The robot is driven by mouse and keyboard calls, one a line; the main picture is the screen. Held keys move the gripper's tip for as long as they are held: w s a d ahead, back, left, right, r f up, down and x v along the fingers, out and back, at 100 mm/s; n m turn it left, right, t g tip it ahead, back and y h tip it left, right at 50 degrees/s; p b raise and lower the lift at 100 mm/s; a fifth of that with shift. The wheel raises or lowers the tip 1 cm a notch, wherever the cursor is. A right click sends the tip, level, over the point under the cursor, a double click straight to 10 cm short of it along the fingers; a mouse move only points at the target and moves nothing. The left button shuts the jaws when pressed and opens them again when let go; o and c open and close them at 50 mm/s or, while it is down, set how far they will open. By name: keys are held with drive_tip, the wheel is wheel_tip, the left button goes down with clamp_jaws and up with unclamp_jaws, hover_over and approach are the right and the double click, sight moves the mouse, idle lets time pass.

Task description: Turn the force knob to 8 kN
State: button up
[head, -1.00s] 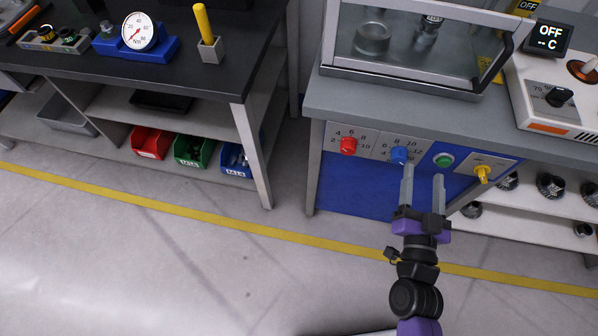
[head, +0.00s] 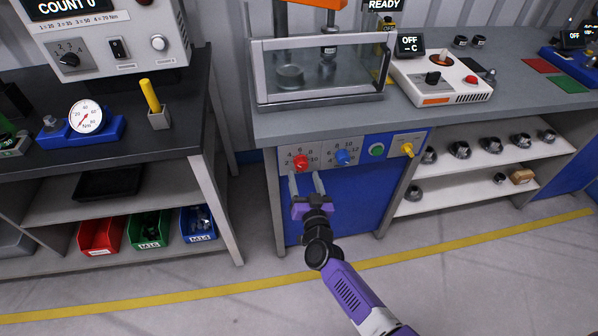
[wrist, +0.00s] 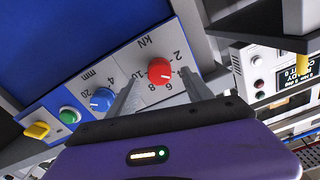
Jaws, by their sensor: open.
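The red force knob (head: 300,161) is on the front panel of the press bench, at the panel's left end. In the wrist view the red knob (wrist: 160,71) sits on a plate marked kN with numbers 2, 4, 6, 8 and 10 around it. I cannot tell which number its pointer faces. My gripper (head: 306,184) is open and empty just below and in front of the red knob in the head view. In the wrist view its fingers (wrist: 160,92) extend on both sides of the knob, apparently not touching it.
A blue mm knob (head: 344,157), a green button (head: 376,149) and a yellow lever (head: 407,149) sit right of the red knob. The press enclosure (head: 318,78) stands above on the bench. A dark workbench (head: 120,135) is at left. Floor in front is clear.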

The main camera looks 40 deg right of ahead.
sight(302, 168)
drive_tip(key=shift+x, duration=2.15)
drive_tip(key=shift+s, duration=0.1)
drive_tip(key=shift+c, duration=0.5)
clamp_jaws()
